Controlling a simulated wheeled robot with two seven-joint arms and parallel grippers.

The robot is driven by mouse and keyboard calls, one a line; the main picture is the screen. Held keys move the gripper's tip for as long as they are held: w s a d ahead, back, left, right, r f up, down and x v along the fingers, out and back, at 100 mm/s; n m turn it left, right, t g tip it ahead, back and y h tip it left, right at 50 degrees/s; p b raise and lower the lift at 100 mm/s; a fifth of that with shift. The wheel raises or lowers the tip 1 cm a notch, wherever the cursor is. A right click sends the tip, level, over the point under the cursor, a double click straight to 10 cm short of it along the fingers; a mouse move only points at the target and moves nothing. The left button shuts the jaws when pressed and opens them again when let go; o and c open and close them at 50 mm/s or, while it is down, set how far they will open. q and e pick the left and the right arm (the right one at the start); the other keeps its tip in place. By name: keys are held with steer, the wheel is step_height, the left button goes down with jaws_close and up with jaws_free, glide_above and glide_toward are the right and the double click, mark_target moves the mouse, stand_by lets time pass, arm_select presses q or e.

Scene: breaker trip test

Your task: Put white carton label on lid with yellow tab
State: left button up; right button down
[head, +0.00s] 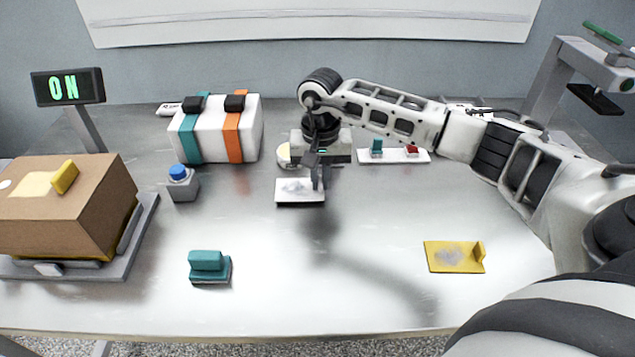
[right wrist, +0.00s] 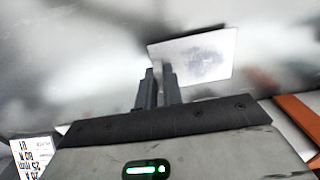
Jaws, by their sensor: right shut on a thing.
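The white label (head: 290,188), a flat white card with a grey smudge, is at the middle of the table. It also shows in the right wrist view (right wrist: 190,55). My right gripper (head: 319,182) is shut on its right edge; its two dark fingers (right wrist: 158,75) are close together there. Whether the card touches the table is unclear. A brown carton (head: 85,212) at the left has a pale yellow patch and an upright yellow tab (head: 65,177) on its top. A yellow plate with an upright tab (head: 455,257) lies at the right front. My left gripper is not seen.
A white box with teal and orange straps (head: 217,140) stands behind. A blue button (head: 180,174), a teal block (head: 208,267) and an ON display (head: 68,87) are at the left. A white strip (head: 394,156) with teal and red pieces lies behind right. The front middle is clear.

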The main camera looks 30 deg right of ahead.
steer(key=s+a+r+b, duration=0.2)
steer(key=s+a+r, duration=0.5)
steer(key=s+r, duration=0.5)
steer(key=w+a+f+n, duration=0.2)
steer(key=a+f+n, duration=0.2)
steer(key=f+n, duration=0.2)
steer(key=shift+w, duration=0.4)
steer(key=shift+a+f, duration=0.1)
